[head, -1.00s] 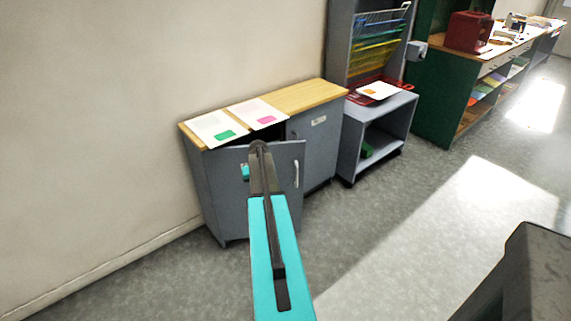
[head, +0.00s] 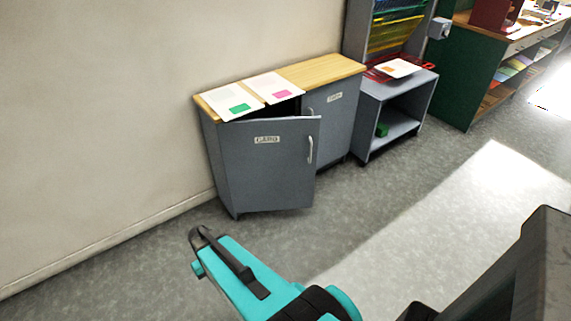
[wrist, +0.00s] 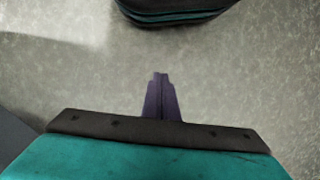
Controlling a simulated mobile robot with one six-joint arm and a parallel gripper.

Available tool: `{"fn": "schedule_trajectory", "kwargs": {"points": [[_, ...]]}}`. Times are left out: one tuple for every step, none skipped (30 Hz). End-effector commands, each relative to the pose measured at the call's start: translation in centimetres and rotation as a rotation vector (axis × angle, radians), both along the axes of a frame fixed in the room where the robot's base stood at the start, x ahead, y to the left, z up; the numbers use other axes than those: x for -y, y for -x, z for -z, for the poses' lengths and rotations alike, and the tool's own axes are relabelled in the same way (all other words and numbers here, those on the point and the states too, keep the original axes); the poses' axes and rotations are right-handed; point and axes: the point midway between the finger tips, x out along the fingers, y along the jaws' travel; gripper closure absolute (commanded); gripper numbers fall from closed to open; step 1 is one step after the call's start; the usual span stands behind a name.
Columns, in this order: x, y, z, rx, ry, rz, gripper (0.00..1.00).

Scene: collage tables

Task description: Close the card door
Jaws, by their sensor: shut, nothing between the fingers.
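The card door (head: 265,165) is a grey-blue cabinet door with a white label and a pale handle (head: 310,149) near its right edge. It stands ajar, swung out on its handle side, with a dark gap showing above its top edge. My gripper (head: 196,236) is in front of the cabinet, low and to the left in the head view, and looks apart from the door. In the wrist view its fingers (wrist: 160,95) are shut together over bare floor, with nothing between them.
The cabinet's wooden top (head: 318,72) carries two white cards with green and pink patches. A second labelled door (head: 333,118) beside the card door looks shut. An open grey shelf unit (head: 398,105) stands to the right. Grey floor (head: 400,190) is clear in front.

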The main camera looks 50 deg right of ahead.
Motion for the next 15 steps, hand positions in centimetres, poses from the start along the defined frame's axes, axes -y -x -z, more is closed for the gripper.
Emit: {"fn": "schedule_trajectory", "kwargs": {"points": [[-1.9, 1.9, 0.3, -0.025, -0.005, -0.03, 1.0], [-2.8, 2.9, 0.6, -0.039, -0.007, -0.045, 1.0], [-4.0, 4.1, 0.9, -0.055, -0.009, -0.066, 1.0], [-4.9, 5.0, 1.1, -0.069, -0.011, -0.082, 1.0], [-5.6, 6.0, 1.3, -0.083, -0.012, -0.097, 1.0], [-6.7, 7.3, 1.5, -0.101, -0.013, -0.119, 1.0], [-7.4, 8.3, 1.6, -0.114, -0.013, -0.134, 1.0], [-8.0, 9.2, 1.7, -0.127, -0.014, -0.149, 1.0], [-8.9, 10.5, 1.9, -0.144, -0.015, -0.17, 1.0], [-9.4, 11.4, 2.0, -0.155, -0.014, -0.184, 1.0], [-9.9, 12.2, 2.1, -0.166, -0.014, -0.196, 1.0], [-10.4, 13.2, 2.1, -0.179, -0.015, -0.212, 1.0], [-10.8, 13.9, 2.2, -0.188, -0.013, -0.222, 1.0], [-11.0, 14.5, 2.2, -0.196, -0.013, -0.231, 1.0], [-11.3, 15.2, 2.2, -0.205, -0.012, -0.241, 1.0]]}}
